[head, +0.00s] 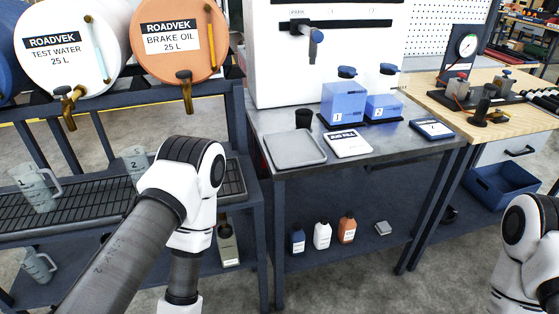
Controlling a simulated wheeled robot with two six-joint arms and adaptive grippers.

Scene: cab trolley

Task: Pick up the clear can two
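A clear can marked 2 (383,104) with a blue cap stands on the metal table. It holds blue liquid and is upright on a dark base. A similar can marked 1 (344,101) stands just left of it. A translucent grey jug marked 2 (135,160) stands on the drip rack at left, partly hidden by my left arm. Another jug marked 1 (36,188) stands further left. My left arm reaches down at centre left and my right arm shows at the right edge. Both grippers are outside the picture.
On the metal table (419,146) are a grey tray (294,149), a black cup (303,118), a white sign (348,143) and a blue scale-like device (432,129). Several bottles stand on the shelf below. A wooden bench stands at right.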

